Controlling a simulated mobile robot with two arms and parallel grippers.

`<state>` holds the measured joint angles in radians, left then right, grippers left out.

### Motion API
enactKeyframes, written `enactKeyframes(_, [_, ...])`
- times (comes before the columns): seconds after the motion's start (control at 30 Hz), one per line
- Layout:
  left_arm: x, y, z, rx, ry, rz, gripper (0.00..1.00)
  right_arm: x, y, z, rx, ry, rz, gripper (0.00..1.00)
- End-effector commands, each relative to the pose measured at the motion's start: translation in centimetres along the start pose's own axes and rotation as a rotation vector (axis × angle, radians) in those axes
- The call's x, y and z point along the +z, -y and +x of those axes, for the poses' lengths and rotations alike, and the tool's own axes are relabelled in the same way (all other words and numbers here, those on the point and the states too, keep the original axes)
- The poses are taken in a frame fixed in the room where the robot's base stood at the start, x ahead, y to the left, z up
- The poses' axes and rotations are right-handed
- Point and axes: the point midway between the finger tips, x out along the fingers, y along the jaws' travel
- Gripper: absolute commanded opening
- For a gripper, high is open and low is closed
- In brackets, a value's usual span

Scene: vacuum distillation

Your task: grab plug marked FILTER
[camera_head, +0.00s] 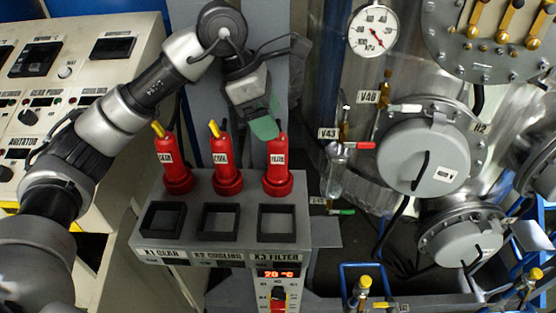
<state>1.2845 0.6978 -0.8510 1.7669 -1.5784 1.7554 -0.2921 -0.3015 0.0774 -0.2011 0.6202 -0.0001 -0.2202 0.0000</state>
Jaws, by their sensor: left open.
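The plug marked FILTER (278,168) is the rightmost of three red plugs. It stands upright on the grey panel box (190,240), behind the socket frame labelled X3 FILTER (277,222). My left gripper (267,128) comes down from above at the top of this plug, with a green fingertip pad just left of the plug's upper end. It is open; I cannot tell whether it touches the plug. The gripper hides part of the plug's top, and its other finger is not clearly visible. My right gripper is not in view.
Two similar red plugs, GEAR (174,168) and COOL (224,168), stand close to the left. A control console (50,90) is at left. At right are a steel vessel (345,100), a pressure gauge (374,30) and a red-handled valve (360,145).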

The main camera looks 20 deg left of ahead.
Motion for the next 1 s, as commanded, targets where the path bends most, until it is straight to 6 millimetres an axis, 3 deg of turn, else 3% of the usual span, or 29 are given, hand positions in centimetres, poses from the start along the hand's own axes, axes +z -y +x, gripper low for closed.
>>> enactKeyframes(0.3, [-0.3, 0.0, 3.1, -0.006, -0.001, 0.0, 0.72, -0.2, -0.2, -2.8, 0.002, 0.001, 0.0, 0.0])
enactKeyframes(0.47, [-0.3, 0.0, 5.2, -0.004, 0.0, 0.0, 0.72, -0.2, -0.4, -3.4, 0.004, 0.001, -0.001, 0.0])
enactKeyframes(0.73, [-0.4, -0.1, 5.7, 0.0, 0.002, 0.001, 0.72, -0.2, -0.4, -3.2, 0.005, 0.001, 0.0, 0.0])
enactKeyframes(1.0, [-0.4, -0.1, 5.7, -0.001, 0.002, 0.001, 0.33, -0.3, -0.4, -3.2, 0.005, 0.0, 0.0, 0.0])
